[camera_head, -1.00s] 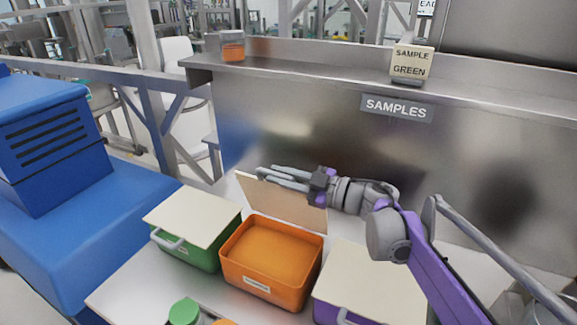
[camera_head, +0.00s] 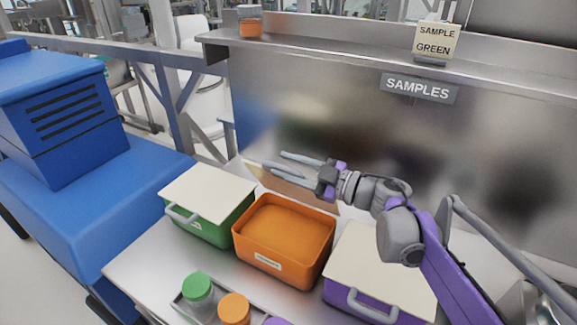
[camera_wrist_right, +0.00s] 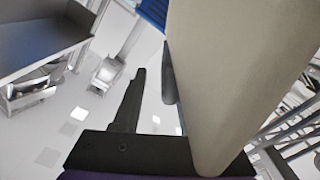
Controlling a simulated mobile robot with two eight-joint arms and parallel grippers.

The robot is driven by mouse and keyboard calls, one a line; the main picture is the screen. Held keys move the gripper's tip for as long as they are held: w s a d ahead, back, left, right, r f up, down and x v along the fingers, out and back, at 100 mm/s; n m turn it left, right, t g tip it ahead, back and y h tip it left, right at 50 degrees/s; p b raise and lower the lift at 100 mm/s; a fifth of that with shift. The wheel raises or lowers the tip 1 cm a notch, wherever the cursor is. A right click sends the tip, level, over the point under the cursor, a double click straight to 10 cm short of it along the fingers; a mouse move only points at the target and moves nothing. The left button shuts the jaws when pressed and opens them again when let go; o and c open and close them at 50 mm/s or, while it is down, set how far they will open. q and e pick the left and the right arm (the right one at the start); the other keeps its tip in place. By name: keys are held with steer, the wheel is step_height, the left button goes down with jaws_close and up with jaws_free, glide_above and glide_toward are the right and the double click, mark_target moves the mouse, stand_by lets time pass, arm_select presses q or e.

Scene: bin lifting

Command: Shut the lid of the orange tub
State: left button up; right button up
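The orange tub (camera_head: 285,266) stands open on the table between two lidded tubs, and its orange inside shows. Its tan lid (camera_head: 293,191) stands raised along the back rim, partly hidden by my right gripper. My right gripper (camera_head: 271,159) is above and behind the tub at the lid, its two long fingers pointing left and spread apart. In the right wrist view a large beige panel (camera_wrist_right: 235,75), which looks like the lid, passes close by a dark finger and hides part of the gripper. Contact is unclear. My left gripper is not in view.
A green tub (camera_head: 211,228) with a closed cream lid stands left, and a purple tub (camera_head: 345,300) with a closed lid stands right. A tray in front holds a green jar (camera_head: 197,288) and an orange jar (camera_head: 233,308). A metal back panel with a shelf (camera_head: 330,60) rises behind.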

steer(key=shift+o, duration=0.2)
steer(key=b+v, duration=0.1)
steer(key=v, duration=1)
steer(key=shift+a, duration=0.15)
